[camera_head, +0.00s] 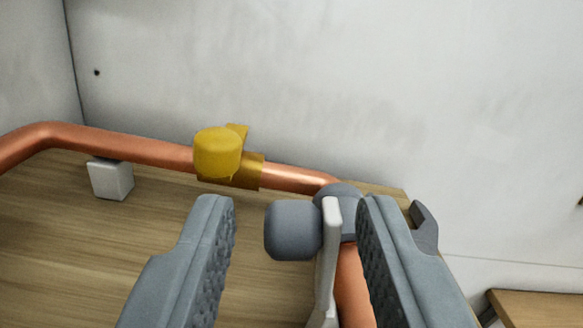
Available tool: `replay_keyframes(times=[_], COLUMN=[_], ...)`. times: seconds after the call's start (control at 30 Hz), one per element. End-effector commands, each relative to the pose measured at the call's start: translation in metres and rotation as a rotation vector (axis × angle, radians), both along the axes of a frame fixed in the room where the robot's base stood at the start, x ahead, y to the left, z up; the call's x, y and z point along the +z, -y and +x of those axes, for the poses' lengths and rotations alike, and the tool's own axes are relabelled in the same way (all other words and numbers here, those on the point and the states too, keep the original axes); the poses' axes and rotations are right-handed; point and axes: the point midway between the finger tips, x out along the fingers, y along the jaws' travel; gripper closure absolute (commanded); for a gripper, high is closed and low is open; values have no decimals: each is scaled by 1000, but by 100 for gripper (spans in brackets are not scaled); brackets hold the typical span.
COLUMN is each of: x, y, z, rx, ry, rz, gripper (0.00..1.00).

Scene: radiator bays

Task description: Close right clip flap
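My gripper (295,205) is open, its two ridged grey fingers wide apart. Between them, nearer the right finger, a thin white upright piece (328,265) stands beside the copper pipe (352,285); it looks like the right clip's flap, raised. A grey rounded knob (292,229) sits just left of its upper end, and a grey pipe fitting shows behind it. I cannot tell whether the right finger touches any of these. The clip's lower part is hidden below the picture edge and by the finger.
The copper pipe runs left along a wooden board (60,250) before a pale wall (330,90). A yellow valve (218,155) sits on it. A white block (111,178) is under the pipe at left. A dark grey hooked part (424,226) shows behind the right finger. Another wooden surface (535,308) is lower right.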

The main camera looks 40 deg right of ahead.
Motion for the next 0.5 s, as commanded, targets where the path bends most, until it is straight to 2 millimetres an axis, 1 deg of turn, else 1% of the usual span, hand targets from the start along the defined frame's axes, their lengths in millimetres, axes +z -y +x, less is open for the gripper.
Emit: replay_keyframes(times=[0.1,0.2,0.5], x=[0,0,0], y=[8,12,14], z=[11,16,19], rx=[0,0,1], ry=[-1,0,0], rz=[0,0,0], gripper=[62,62,62])
